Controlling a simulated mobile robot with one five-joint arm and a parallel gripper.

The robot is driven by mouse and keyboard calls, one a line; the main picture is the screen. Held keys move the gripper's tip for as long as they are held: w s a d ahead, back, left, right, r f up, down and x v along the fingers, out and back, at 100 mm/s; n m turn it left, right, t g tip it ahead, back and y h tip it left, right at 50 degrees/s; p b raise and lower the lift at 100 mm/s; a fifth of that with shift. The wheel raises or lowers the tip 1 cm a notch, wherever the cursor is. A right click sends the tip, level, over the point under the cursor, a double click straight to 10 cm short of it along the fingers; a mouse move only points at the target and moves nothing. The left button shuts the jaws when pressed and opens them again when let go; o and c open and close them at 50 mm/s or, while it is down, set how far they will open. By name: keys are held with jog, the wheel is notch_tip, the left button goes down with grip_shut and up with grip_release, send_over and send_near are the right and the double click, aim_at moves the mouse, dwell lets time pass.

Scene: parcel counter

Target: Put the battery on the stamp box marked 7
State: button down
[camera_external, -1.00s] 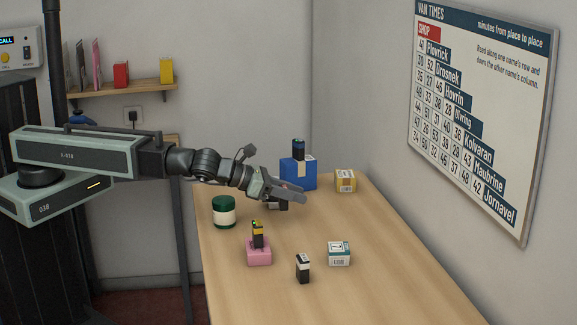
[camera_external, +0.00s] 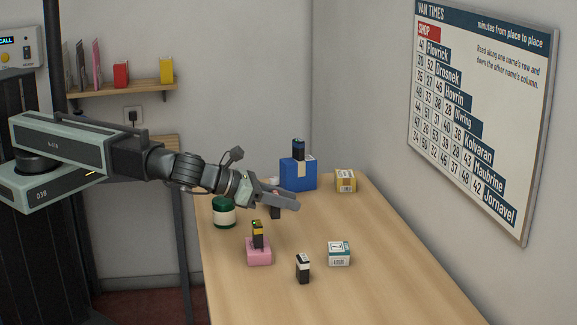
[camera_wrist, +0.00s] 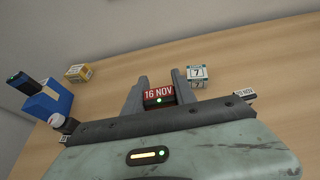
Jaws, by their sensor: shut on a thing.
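My gripper (camera_wrist: 160,92) is shut on a dark battery with a red label reading 16 NOV (camera_wrist: 159,91). In the external view, my gripper (camera_external: 287,198) is above the table's left part, with the battery (camera_external: 275,212) partly hidden below its jaws. The white and teal stamp box marked 7 (camera_wrist: 197,73) is just to the right of my jaws in the wrist view. In the external view, the same teal box (camera_external: 339,254) sits on the table, nearer the camera and to the right of my gripper; its top is bare.
A black and white battery (camera_external: 303,268) stands beside the teal box. A pink box (camera_external: 259,256) bears a black and yellow battery (camera_external: 257,233). A blue box (camera_external: 292,176) bears a dark battery (camera_external: 298,149).

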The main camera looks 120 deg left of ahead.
jog(key=w+a+f+b, duration=0.1)
jog(key=w+f, duration=0.1)
jog(key=w, duration=0.3)
jog(key=w+a+f+b, duration=0.1)
jog(key=w+b, duration=0.1)
jog(key=w, duration=0.3)
jog(key=w+a+f+b, duration=0.1)
jog(key=w+f+b, duration=0.1)
jog(key=w, duration=0.3)
jog(key=shift+w+a+f, duration=0.2)
jog(key=shift+a+f, duration=0.1)
jog(key=shift+a, duration=0.1)
jog(key=shift+r, duration=0.25)
jog(key=shift+f, duration=0.2)
jog(key=c, duration=1)
grip_release()
jog(key=shift+r, duration=0.1)
jog(key=shift+s+d+r, duration=0.15)
jog(key=shift+r, duration=0.15)
jog(key=p+v, duration=0.4)
jog(key=v, duration=0.7)
jog(key=shift+s+d+p, duration=0.2)
jog(key=shift+d+p, duration=0.05)
jog(key=shift+p, duration=0.05)
